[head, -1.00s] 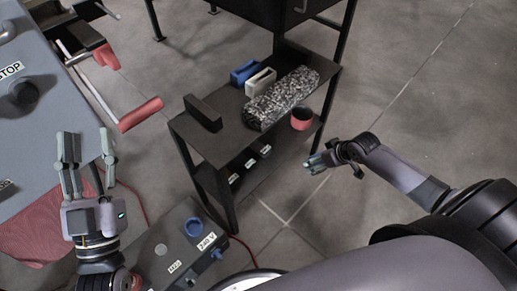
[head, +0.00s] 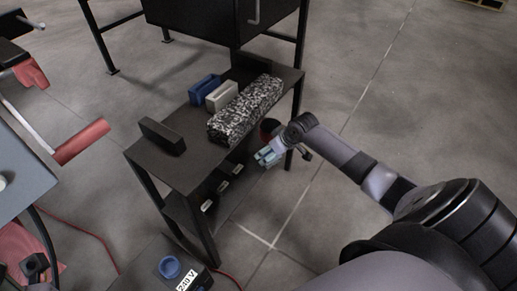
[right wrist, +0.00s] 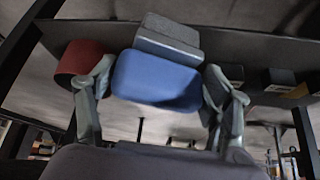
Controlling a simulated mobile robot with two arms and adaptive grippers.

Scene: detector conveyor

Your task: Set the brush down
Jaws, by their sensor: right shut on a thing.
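My right gripper (head: 268,156) is at the front of the dark rack, near its lower shelf, at the right end. In the right wrist view the gripper (right wrist: 161,88) is shut on the brush (right wrist: 158,80), a blue block with a grey part on one side. The wrist picture appears upside down. The grey part overlaps the dark lower shelf (right wrist: 225,46); I cannot tell whether it touches. In the head view the brush is small and mostly hidden by the fingers. My left gripper is not clearly in view.
A red cup-like cylinder (right wrist: 84,62) stands close beside the gripper; labelled dark blocks (head: 223,185) share the lower shelf. The rack top (head: 190,112) holds a speckled block (head: 245,108), blue (head: 204,89) and white (head: 221,96) holders and a black block (head: 162,136). Floor at right is free.

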